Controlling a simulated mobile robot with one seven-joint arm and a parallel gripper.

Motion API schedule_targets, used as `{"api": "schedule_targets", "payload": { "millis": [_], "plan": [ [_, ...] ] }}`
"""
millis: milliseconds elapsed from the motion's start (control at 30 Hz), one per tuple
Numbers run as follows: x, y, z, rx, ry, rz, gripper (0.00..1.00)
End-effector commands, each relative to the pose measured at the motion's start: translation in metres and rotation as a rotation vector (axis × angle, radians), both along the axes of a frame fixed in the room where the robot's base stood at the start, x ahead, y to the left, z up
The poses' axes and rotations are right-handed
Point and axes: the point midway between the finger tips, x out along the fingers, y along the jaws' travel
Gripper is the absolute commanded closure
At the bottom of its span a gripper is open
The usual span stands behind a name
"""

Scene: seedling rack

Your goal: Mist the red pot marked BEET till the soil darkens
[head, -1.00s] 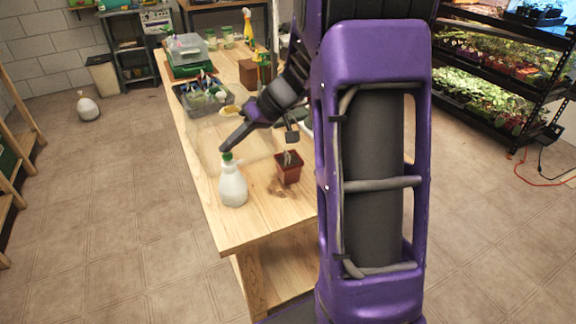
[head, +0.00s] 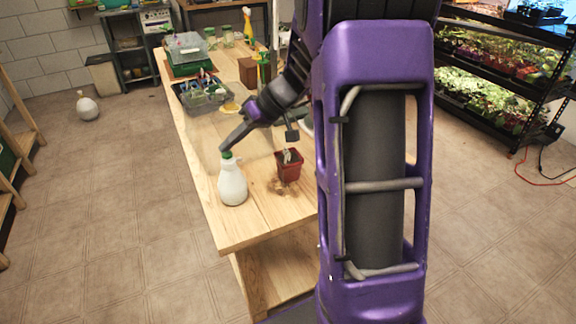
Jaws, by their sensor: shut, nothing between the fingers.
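A small red pot (head: 289,172) stands upright on the wooden table, with dark soil and a pale marker in it. Its lettering is too small to read. Part of my wrist hangs over the far side of the pot.
The wooden table (head: 235,228) has bare room in front of the pot, and loose soil (head: 281,187) lies by it. A grey tray (head: 185,99) of small items and a clear-lidded box (head: 187,47) stand farther back. Plant shelves (head: 500,96) are at right. My arm hides the table's right side.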

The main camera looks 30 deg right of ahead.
Motion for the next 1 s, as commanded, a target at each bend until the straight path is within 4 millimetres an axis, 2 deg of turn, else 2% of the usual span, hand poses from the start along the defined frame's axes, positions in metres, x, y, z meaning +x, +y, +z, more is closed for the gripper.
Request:
{"api": "schedule_targets", "payload": {
  "millis": [433,1000],
  "plan": [
    [0.0,0.0,-0.004,0.0,0.001,0.001,1.0],
    [0.0,0.0,0.006,0.0,0.001,0.001,1.0]
  ]
}}
